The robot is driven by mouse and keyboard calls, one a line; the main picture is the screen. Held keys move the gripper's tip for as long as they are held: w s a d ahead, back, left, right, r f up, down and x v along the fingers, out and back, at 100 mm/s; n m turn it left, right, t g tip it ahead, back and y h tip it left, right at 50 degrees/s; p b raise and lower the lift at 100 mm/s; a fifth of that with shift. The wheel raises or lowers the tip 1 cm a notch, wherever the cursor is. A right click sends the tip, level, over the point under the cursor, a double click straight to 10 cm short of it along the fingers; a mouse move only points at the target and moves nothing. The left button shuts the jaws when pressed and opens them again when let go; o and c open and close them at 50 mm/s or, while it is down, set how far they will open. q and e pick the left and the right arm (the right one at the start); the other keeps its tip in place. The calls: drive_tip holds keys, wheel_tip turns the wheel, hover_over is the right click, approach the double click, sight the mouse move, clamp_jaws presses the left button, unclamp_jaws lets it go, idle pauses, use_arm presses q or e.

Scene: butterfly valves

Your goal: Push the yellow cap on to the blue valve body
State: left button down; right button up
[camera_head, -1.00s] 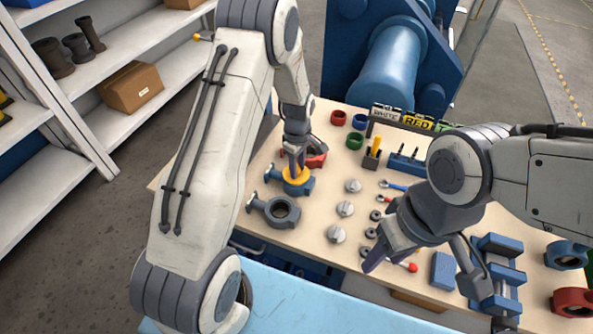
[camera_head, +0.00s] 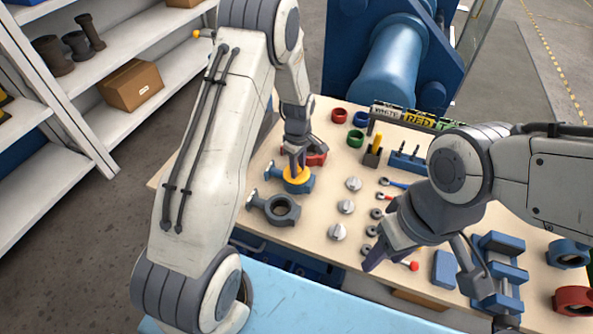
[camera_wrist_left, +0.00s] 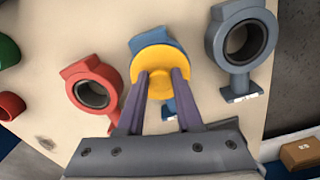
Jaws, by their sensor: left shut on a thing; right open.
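The yellow cap (camera_head: 297,174) sits over the opening of the blue valve body (camera_head: 305,187) on the table. In the left wrist view the yellow cap (camera_wrist_left: 161,66) covers the ring of the blue valve body (camera_wrist_left: 158,43); whether it is fully seated cannot be told. My left gripper (camera_head: 296,166) is shut on the yellow cap, its two purple fingers (camera_wrist_left: 159,76) reaching to it from above. My right gripper (camera_head: 385,258) is open and empty over the table's front right part.
A grey valve body (camera_head: 281,209) stands in front of the blue one and a red one (camera_head: 317,158) behind it. Several silver discs (camera_head: 346,206) lie to the right. Colour signs (camera_head: 415,119) stand at the back, a blue vise (camera_head: 497,268) at the right.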

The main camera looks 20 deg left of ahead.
sight(299, 169)
use_arm(q)
drive_tip(key=shift+f, duration=0.4)
drive_tip(key=shift+r, duration=0.2)
idle(1.1)
drive_tip(key=shift+c, duration=2.4)
unclamp_jaws()
drive_tip(key=shift+r+p, duration=2.75)
drive_tip(key=shift+r, duration=0.8)
drive_tip(key=shift+f, duration=0.1)
drive_tip(key=shift+d, duration=0.1)
